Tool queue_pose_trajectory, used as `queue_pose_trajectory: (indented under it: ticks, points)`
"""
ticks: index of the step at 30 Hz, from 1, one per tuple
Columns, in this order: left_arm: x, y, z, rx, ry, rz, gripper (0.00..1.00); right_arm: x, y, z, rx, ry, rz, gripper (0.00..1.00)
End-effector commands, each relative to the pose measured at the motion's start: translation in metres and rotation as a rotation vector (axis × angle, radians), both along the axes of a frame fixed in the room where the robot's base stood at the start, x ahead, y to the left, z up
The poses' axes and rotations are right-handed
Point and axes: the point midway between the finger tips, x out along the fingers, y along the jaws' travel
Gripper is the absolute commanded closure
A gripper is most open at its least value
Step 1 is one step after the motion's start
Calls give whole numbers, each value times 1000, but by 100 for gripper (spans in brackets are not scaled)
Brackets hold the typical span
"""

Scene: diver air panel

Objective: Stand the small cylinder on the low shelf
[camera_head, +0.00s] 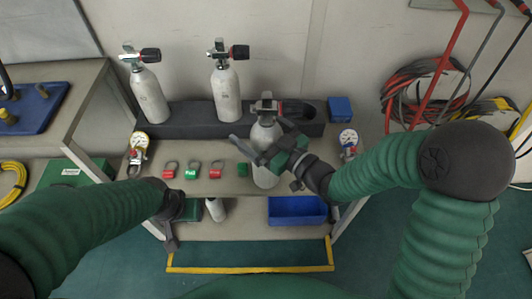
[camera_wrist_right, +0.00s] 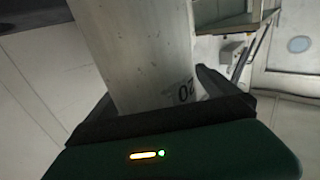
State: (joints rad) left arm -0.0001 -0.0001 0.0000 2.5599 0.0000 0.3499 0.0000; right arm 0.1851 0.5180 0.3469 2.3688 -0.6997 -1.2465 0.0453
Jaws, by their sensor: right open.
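A small pale cylinder (camera_head: 215,209) shows in the head view below the bench's front edge, over the low shelf (camera_head: 240,232). It looks slightly tilted and its top is hidden. My left gripper (camera_head: 191,211) is just left of it, its fingers mostly hidden; I cannot tell whether it grips the cylinder. My right gripper (camera_head: 264,153) is open around a larger grey cylinder (camera_head: 265,139) standing at the front of the black rack. In the right wrist view that cylinder (camera_wrist_right: 140,50) rises between the spread fingers.
Two more grey cylinders (camera_head: 150,96) (camera_head: 226,94) stand in the black rack (camera_head: 188,118). Red and green shackle-like tags (camera_head: 191,172), gauges (camera_head: 139,141) and a blue box (camera_head: 340,108) are on the bench. A blue bin (camera_head: 297,210) occupies the shelf's right side.

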Motion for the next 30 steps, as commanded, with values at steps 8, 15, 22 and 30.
queue_pose_trajectory:
  ticks: [8, 15, 22, 30]
  points:
    - [0, 0, 0, 0, 0, 0, 64, 0, -4, 0, 4, 1, -2, 26]
    - [0, 0, 0, 0, 0, 0, 64, 0, -3, -1, 1, 1, -3, 57]
    - [0, 0, 0, 0, 0, 0, 64, 0, -3, -1, 2, 1, -2, 87]
    - [0, 0, 0, 0, 0, 0, 64, 0, -3, 3, 5, -6, -1, 99]
